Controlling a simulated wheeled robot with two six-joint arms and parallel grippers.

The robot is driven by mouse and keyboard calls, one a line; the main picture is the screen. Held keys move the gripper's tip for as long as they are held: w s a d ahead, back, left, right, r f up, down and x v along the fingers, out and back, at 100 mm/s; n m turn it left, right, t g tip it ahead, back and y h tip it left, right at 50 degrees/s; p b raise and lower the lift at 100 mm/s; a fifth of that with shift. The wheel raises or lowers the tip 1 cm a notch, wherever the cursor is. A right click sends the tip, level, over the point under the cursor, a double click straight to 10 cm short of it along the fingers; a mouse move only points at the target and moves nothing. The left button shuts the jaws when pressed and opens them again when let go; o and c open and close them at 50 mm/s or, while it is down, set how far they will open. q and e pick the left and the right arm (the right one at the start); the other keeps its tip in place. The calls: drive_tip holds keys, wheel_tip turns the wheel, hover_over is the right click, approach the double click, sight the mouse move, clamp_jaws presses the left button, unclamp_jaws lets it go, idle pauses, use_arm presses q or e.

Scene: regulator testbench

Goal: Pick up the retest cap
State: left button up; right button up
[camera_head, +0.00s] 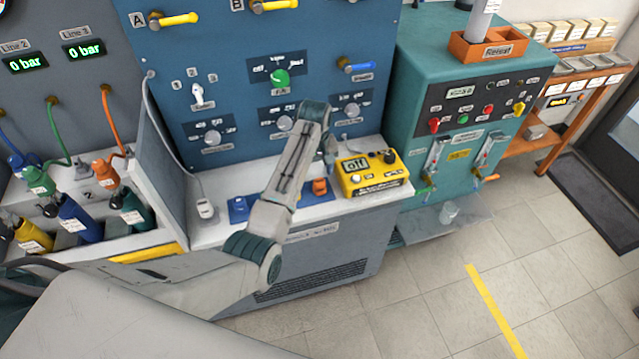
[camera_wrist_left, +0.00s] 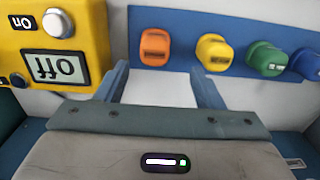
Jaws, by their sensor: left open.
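No cap with a readable "retest" label shows. An orange cap (camera_head: 319,186) sits on a blue strip on the white bench ledge, left of the yellow meter. In the left wrist view, the orange cap (camera_wrist_left: 155,47) is in line with the gap between my fingers, just beyond their tips. A yellow cap (camera_wrist_left: 214,52), a green cap (camera_wrist_left: 265,58) and a blue cap (camera_wrist_left: 305,65) stand beside it. My left gripper (camera_wrist_left: 158,78) is open and empty; in the head view it (camera_head: 330,165) is partly hidden by my arm. My right gripper is not in view.
The yellow meter (camera_head: 368,175), reading "Off", stands close to my left gripper; it also fills the upper left of the wrist view (camera_wrist_left: 88,20). The blue panel (camera_head: 215,60) with knobs rises behind. An orange tray (camera_head: 478,50) labelled "Retest" tops the teal machine (camera_head: 425,65).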

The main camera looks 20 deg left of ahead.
sight(320, 182)
use_arm(q)
drive_tip(key=shift+s+d+f+p, duration=0.1)
drive_tip(key=shift+d+f+p, duration=0.1)
drive_tip(key=shift+f+p, duration=0.1)
drive_tip(key=f, duration=0.1)
drive_tip(key=f+p, duration=0.1)
drive_tip(key=d+f, duration=0.1)
drive_tip(key=shift+s+f, duration=0.25)
drive_tip(key=shift+a+f, duration=0.1)
drive_tip(key=shift+f, duration=0.5)
drive_tip(key=c, duration=1.1)
drive_tip(key=shift+o, duration=0.2)
wheel_tip(320, 182, up, 9)
drive_tip(key=shift+w+b, duration=0.1)
drive_tip(key=shift+b, duration=0.9)
drive_tip(key=shift+r, duration=0.6)
